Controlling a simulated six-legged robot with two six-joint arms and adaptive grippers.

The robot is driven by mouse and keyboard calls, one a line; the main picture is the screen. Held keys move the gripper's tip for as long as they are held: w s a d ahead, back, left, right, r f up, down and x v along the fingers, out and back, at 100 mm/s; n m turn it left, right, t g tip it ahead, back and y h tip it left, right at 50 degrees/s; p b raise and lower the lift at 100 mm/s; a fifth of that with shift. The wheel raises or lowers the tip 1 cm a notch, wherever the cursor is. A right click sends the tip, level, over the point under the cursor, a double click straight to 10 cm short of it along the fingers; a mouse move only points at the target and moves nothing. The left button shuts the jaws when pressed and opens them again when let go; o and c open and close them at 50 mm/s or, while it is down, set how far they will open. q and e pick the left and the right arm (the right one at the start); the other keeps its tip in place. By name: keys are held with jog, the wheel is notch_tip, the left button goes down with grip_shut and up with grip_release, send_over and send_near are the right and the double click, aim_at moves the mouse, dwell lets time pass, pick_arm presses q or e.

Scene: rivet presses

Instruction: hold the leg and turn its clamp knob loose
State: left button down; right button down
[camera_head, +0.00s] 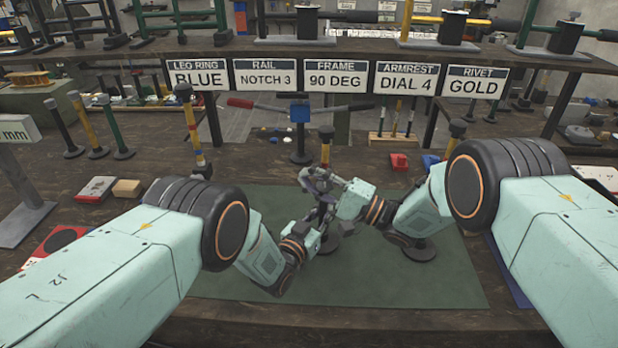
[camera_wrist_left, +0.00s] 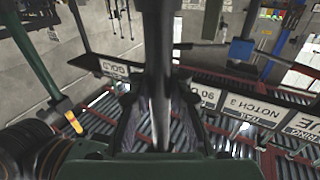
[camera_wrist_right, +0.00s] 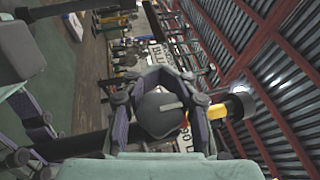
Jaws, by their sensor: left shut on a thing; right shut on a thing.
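The leg (camera_head: 326,153) stands upright on the green mat, with a black cap and yellow band on top. Its dark lower part is mostly hidden by my grippers, and a round black foot shows below them. My left gripper (camera_head: 323,213) is shut on the leg's shaft, and the grey tube (camera_wrist_left: 158,70) runs between its fingers in the left wrist view. My right gripper (camera_head: 318,182) is just above it, shut on the clamp knob. In the right wrist view the dark round knob (camera_wrist_right: 160,112) sits between the fingers. The knob's turn cannot be told.
The green mat (camera_head: 240,285) lies under both arms. A second leg's foot (camera_head: 422,250) stands close under my right forearm. A sign row (camera_head: 338,78) reads blue, notch 3, 90 deg, dial 4, gold. Several legs (camera_head: 90,125) stand at the left. A red block (camera_head: 399,162) lies behind.

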jog(key=shift+d+f+n+g+h, duration=0.15)
jog(key=shift+f+n+g+h, duration=0.45)
jog(key=shift+h, duration=1.2)
jog(key=shift+d+f+n+g+h, duration=0.15)
jog(key=shift+f+n+g+h, duration=0.45)
jog(key=shift+h, duration=1.2)
jog(key=shift+d+f+n+g+h, duration=0.15)
jog(key=shift+f+n+g+h, duration=0.45)
jog(key=shift+h, duration=1.2)
jog(key=shift+r+t, duration=0.1)
jog(key=shift+t, duration=0.2)
jog(key=c, duration=1.3)
grip_release()
jog(key=shift+o, duration=0.2)
jog(key=shift+d+r, duration=0.1)
